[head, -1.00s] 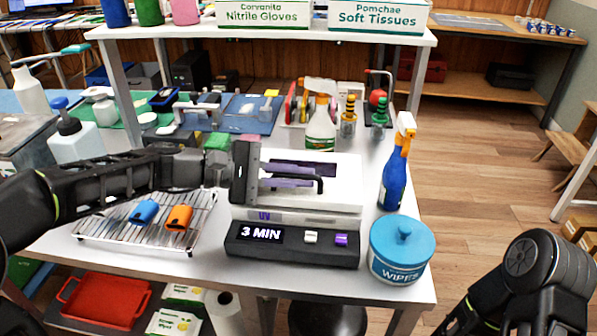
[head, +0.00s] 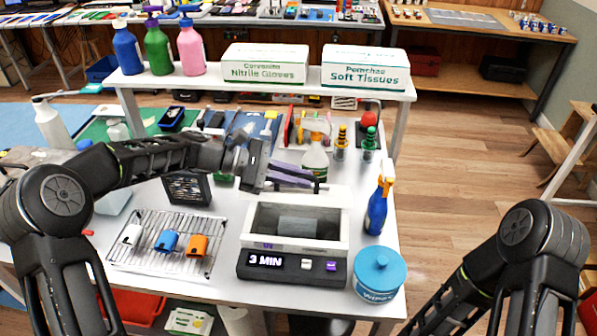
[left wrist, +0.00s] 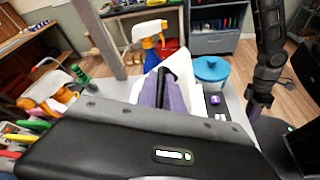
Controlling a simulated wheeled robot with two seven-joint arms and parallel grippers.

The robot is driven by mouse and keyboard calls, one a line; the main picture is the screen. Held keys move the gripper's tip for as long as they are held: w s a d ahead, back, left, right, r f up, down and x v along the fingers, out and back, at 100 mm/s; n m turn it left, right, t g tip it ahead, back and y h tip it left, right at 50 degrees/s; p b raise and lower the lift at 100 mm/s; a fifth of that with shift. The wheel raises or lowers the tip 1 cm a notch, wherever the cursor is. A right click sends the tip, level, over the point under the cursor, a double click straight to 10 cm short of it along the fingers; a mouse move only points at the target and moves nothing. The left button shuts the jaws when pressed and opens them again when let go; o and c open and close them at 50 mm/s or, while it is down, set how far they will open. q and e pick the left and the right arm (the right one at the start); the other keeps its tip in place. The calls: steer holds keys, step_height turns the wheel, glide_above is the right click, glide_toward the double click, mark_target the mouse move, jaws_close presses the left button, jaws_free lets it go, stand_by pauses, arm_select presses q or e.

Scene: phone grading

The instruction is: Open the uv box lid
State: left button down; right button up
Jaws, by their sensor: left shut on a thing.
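The white UV box (head: 257,222) stands on the table with its top open and a grey block (head: 298,226) inside. Its dark front panel (head: 290,268) reads "3 MIN". My left gripper (head: 292,178) is shut on the lid's black handle (head: 317,186) above the box's back edge. The lid is raised and seen nearly edge-on in the head view, mostly hidden. In the left wrist view, the purple fingers (left wrist: 158,92) are at the black handle (left wrist: 170,74), over the white lid. My right gripper (left wrist: 259,100) shows small at the right there, its opening unclear.
A blue wipes tub (head: 380,272) and a blue spray bottle (head: 377,212) stand right of the box. A wire rack (head: 150,262) with white, blue and orange pieces lies left.

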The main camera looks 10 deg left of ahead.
stand_by(0.4)
arm_select(q)
steer(key=c, duration=1.8)
jaws_free()
steer(key=shift+o, duration=0.2)
steer(key=shift+a, duration=0.1)
